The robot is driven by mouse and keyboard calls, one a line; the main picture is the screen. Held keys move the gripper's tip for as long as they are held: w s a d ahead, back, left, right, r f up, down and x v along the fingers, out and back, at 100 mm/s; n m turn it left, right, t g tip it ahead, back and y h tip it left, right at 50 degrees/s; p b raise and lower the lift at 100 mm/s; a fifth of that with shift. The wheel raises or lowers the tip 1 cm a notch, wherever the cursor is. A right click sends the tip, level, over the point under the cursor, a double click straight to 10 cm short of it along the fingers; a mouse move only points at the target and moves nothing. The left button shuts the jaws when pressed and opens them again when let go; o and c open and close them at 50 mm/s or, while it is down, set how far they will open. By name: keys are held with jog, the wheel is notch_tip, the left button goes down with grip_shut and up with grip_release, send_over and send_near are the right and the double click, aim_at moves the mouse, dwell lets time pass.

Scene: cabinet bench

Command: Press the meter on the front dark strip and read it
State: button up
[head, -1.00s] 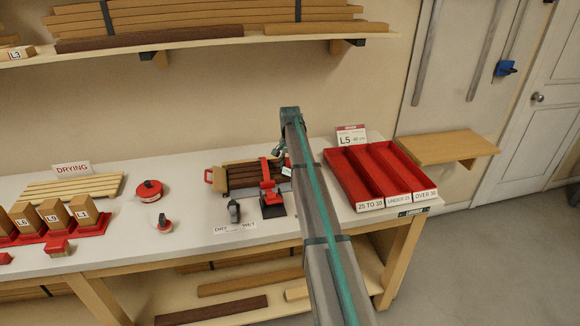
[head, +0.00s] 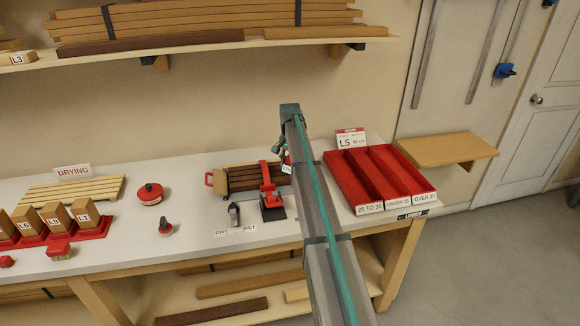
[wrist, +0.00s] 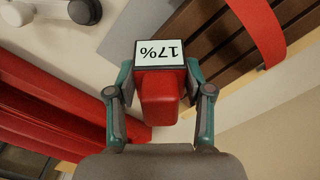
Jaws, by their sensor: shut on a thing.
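The meter (wrist: 158,92) is a red block with a white display, seen in the wrist view. The display shows 17%, upside down in the picture. My gripper (wrist: 160,98) is shut on the meter's red body, a finger on each side. In the head view the meter (head: 287,168) is small and partly hidden by my arm. Several dark strips (head: 242,179) lie side by side on the bench; they also show in the wrist view (wrist: 207,42), beyond and right of the meter. I cannot tell whether the meter touches a strip.
A red clamp stand (head: 271,196) stands at the strips' front. A red three-channel tray (head: 349,184) is to the right, with an L5 card (head: 350,138) behind it. Labelled blocks (head: 55,216) and pale slats (head: 70,190) are at left. A shelf (head: 205,48) hangs above.

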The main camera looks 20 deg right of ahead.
jog(key=shift+r+p, duration=0.85)
jog(key=shift+r, duration=1.3)
